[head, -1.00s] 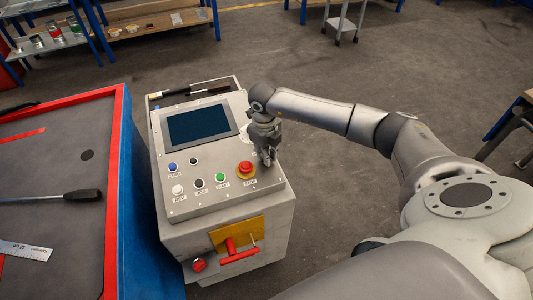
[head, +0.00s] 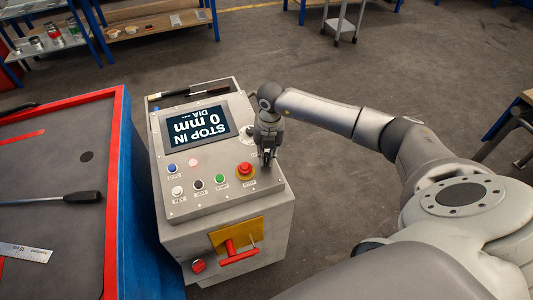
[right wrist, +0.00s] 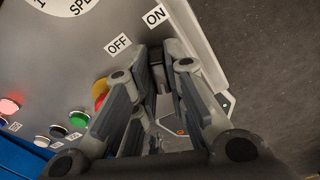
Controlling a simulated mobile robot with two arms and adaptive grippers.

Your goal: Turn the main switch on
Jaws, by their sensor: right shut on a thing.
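The main switch (right wrist: 158,80) is mostly hidden between my right fingers, beside the OFF and ON labels on the grey control panel (head: 215,163). My right gripper (head: 266,158) is at the right edge of this panel, pointing down. In the right wrist view its fingers (right wrist: 168,60) are closed on the switch, close to the ON label. My left gripper is not in view.
A red stop button (head: 245,169) on a yellow base sits just left of my right gripper. Small buttons, including a green one (head: 220,179), line the panel's front. A red-edged table (head: 118,130) stands at the left. Open floor lies to the right.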

